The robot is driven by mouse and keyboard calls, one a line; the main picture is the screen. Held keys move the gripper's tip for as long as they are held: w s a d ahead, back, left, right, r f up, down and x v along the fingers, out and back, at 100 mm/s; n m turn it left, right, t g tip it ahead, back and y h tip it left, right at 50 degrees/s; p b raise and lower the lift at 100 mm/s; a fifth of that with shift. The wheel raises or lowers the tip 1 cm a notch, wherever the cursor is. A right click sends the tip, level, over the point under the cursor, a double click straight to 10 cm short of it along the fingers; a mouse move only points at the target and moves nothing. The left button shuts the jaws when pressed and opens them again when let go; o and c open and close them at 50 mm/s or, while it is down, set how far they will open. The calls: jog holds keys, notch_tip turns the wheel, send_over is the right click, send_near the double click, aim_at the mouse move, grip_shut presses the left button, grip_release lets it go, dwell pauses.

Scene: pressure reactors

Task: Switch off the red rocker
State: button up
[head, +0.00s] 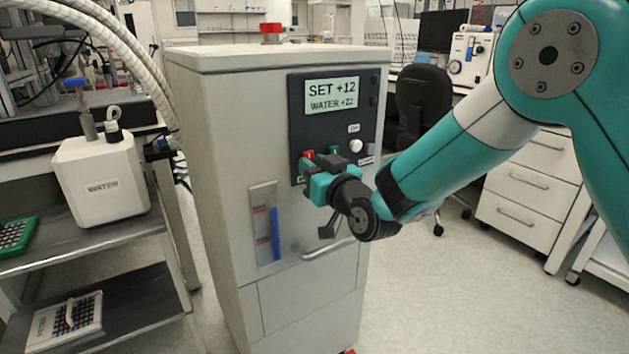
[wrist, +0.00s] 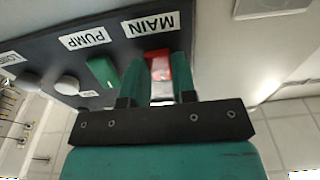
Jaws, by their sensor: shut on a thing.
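The red rocker (wrist: 159,63) sits under the MAIN label on the dark control panel, which appears upside down in the wrist view. In the head view the red rocker (head: 308,155) shows just above my gripper (head: 315,168). In the wrist view, the two teal fingers of my gripper (wrist: 160,75) stand on either side of the red rocker, shut on it. The fingers hide part of its lower body, and I cannot tell which way it is tipped. A green rocker (wrist: 102,72) under the PUMP label sits beside the left finger.
The panel display (head: 332,96) reads SET +12 and WATER +22. A white knob (head: 356,145) is on the panel's right. A handle (head: 325,249) and a blue level gauge (head: 276,234) are below. A red button (head: 270,30) tops the cabinet.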

jog(key=t+y+b, duration=0.1)
jog(key=b, duration=0.4)
jog(key=f+t+b, duration=0.1)
jog(key=b, duration=0.4)
jog(key=shift+w+y, duration=0.1)
jog(key=shift+y, duration=0.3)
jog(key=shift+r+t, duration=0.1)
jog(key=shift+t, duration=0.2)
jog(key=shift+r, duration=0.1)
jog(key=o, duration=0.9)
